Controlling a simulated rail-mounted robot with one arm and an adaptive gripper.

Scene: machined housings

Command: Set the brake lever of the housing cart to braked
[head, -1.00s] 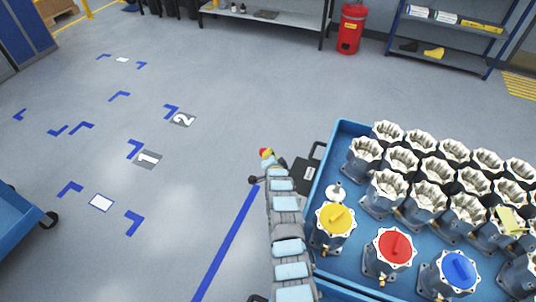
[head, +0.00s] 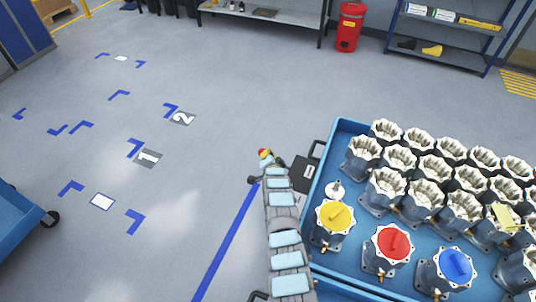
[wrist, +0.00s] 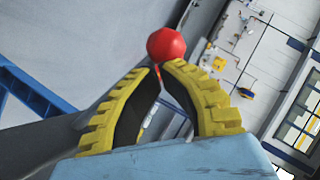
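The brake lever's red ball knob (wrist: 166,44) is right at the tips of my gripper (wrist: 159,69) in the wrist view. The yellow-ribbed fingers come together at their tips, just below the knob in the picture. A thin red strip shows in the narrow gap between them; I cannot tell if the tips touch or pinch the lever. In the head view, the red knob (head: 262,152) shows at the far end of my arm, by the left side of the blue housing cart (head: 318,190). The rest of the lever is hidden.
The cart carries several open grey housings (head: 386,186) and housings with yellow (head: 335,215), red (head: 391,242) and blue (head: 455,265) tops. Another blue cart (head: 18,225) stands at the left edge. The floor between, with blue marks, is clear.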

